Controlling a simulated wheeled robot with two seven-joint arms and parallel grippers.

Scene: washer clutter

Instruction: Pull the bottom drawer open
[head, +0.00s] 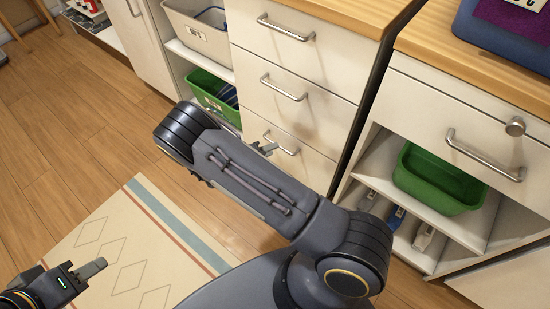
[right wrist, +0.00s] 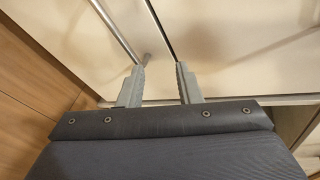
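The bottom drawer (head: 312,164) is the lowest of three cream drawers in the middle cabinet and looks shut in the head view. Its metal bar handle (head: 282,145) is partly behind my right arm. My right gripper (head: 265,146) is close to this handle. In the right wrist view its two fingers (right wrist: 160,75) are apart, at the drawer front. A handle bar (right wrist: 118,32) runs down to the left fingertip, with its end post between the fingertips; I cannot tell whether they touch. My left gripper (head: 92,270) is low at the left, away from the cabinet; its finger gap is unclear.
Two drawers with bar handles (head: 284,88) are above. Left of them, shelves hold a grey bin (head: 197,38) and a green bin (head: 207,88). At right, a cabinet holds a green tub (head: 438,180) and bottles. A patterned rug (head: 130,250) lies on the wooden floor.

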